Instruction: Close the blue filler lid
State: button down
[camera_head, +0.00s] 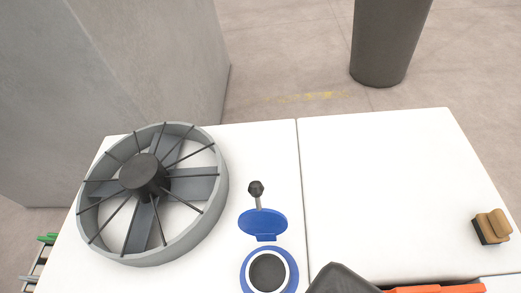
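The blue filler lid (263,222) stands open, tilted up on its hinge behind the filler. The filler neck (268,271) is a blue ring with a white inner rim and a dark round opening, uncovered, at the bottom edge of the view. A dark grey shape (342,281) enters at the bottom edge, right of the filler and apart from the lid; it looks like part of my gripper. Its fingertips cannot be made out, so its opening is unclear.
The filler is on a white top (385,190) with a seam. A grey fan (220,190) lies left of the lid, and a black knob (256,188) stands just behind it. A tan-and-black block (492,227) sits far right. An orange strip (435,288) shows at the bottom. The right-hand top is mostly clear.

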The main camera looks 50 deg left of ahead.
aim_at(265, 224)
jog(key=u, duration=0.05)
jog(key=k, duration=1.1)
jog(key=u, duration=0.5)
jog(key=i, duration=1)
